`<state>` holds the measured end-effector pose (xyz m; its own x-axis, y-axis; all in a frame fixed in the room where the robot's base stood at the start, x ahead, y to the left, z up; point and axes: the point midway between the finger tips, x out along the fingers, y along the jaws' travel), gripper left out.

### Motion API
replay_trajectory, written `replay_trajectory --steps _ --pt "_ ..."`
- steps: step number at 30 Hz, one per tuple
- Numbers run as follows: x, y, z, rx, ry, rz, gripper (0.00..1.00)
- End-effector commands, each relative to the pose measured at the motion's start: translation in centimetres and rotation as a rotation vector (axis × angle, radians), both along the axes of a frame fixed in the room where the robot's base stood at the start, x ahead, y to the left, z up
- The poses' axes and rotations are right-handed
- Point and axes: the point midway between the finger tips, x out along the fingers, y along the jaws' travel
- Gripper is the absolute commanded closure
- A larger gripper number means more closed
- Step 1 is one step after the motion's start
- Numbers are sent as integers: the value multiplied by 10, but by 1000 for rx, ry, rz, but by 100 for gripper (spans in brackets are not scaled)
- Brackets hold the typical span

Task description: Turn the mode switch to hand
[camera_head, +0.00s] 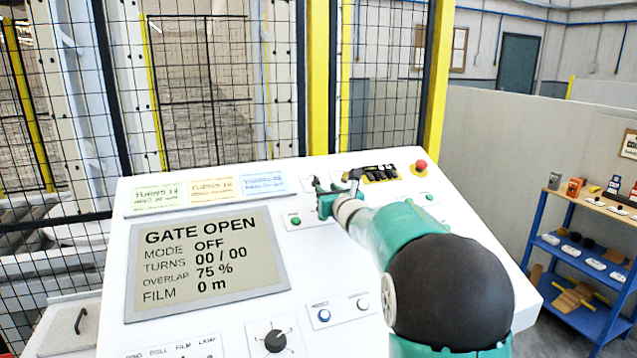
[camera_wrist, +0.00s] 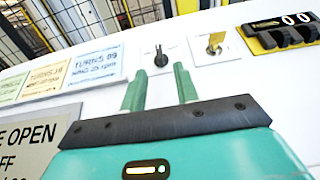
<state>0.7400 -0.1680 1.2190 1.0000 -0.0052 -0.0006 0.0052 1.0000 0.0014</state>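A small black switch (camera_wrist: 160,56) stands on a white plate on the console's sloped face. I take it for the mode switch, but its lettering is too small to read. My gripper (camera_wrist: 160,74) is open and empty, its two green fingers apart, with the switch just beyond and between their tips. I cannot tell whether they touch it. In the head view my gripper (camera_head: 322,195) is at the upper middle of the console, and the switch (camera_head: 316,182) shows small beside it. The screen (camera_head: 208,262) reads GATE OPEN, MODE OFF, TURNS 00 / 00.
A yellow part (camera_wrist: 214,43) sits right of the switch, then a black-and-yellow counter block (camera_wrist: 283,33). A red button (camera_head: 421,166) is at the console's upper right. A black rotary knob (camera_head: 275,341) is low at the front. Mesh fencing stands behind the console.

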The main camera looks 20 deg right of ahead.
Motion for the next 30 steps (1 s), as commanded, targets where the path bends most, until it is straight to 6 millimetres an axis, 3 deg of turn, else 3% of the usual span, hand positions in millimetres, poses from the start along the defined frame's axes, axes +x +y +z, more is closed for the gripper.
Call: replay_trajectory --steps 3,10,15,23,28,30 --pt "25 1 -1 -1 0 2 69" --pt "61 1 0 -1 -1 2 69" --pt "72 1 0 -1 0 2 69" --pt "73 1 0 -1 -1 1 69" --pt "72 1 0 -1 0 1 100" --pt "72 1 0 -1 1 1 100"
